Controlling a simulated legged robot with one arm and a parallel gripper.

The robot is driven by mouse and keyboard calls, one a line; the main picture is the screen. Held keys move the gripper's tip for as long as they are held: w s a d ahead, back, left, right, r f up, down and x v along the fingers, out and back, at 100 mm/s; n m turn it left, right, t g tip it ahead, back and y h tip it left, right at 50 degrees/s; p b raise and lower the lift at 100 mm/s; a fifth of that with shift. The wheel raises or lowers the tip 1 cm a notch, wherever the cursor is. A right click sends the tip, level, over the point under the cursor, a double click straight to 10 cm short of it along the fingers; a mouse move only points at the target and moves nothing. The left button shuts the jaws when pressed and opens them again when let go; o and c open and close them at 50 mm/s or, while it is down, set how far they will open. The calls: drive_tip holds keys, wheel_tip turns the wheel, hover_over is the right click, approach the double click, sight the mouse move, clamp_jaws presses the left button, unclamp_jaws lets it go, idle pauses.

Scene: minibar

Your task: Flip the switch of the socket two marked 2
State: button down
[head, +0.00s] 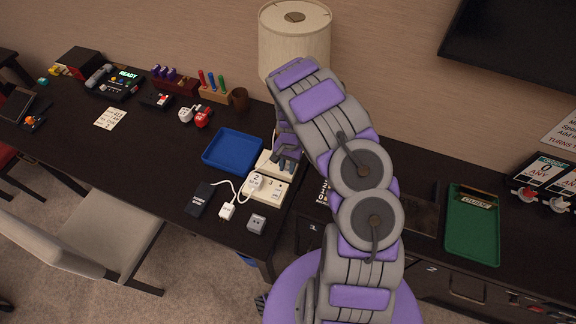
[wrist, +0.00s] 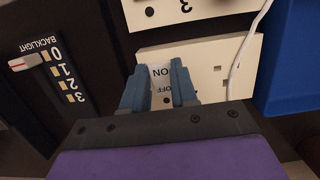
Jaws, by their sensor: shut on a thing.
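The switch sits on a cream panel (wrist: 212,62). An upside-down 3 shows on the cream block (wrist: 160,14) above it. I cannot read a number for the held switch.
A blue tray (head: 233,151) lies beside the panels. A white cable (head: 232,186) runs to a white plug (head: 227,211), near a black power bank (head: 200,199) and a grey cube (head: 256,223). A backlight selector (wrist: 50,75) stands left in the wrist view.

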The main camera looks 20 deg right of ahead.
sight(288, 170)
drive_tip(key=shift+w+g+y, duration=0.1)
drive_tip(key=shift+g+y, duration=0.3)
drive_tip(key=c, duration=0.9)
unclamp_jaws()
drive_tip(key=shift+r, duration=0.1)
drive_tip(key=shift+r, duration=0.2)
drive_tip(key=r, duration=0.2)
drive_tip(key=r+p, duration=0.1)
drive_tip(key=shift+s+r, duration=0.1)
drive_tip(key=shift+s, duration=0.15)
drive_tip(key=s+a, duration=0.1)
drive_tip(key=s, duration=0.4)
drive_tip(key=s+a+p, duration=0.1)
drive_tip(key=s, duration=0.4)
drive_tip(key=s+a+r, duration=0.1)
drive_tip(key=s, duration=0.4)
drive_tip(key=shift+r, duration=0.1)
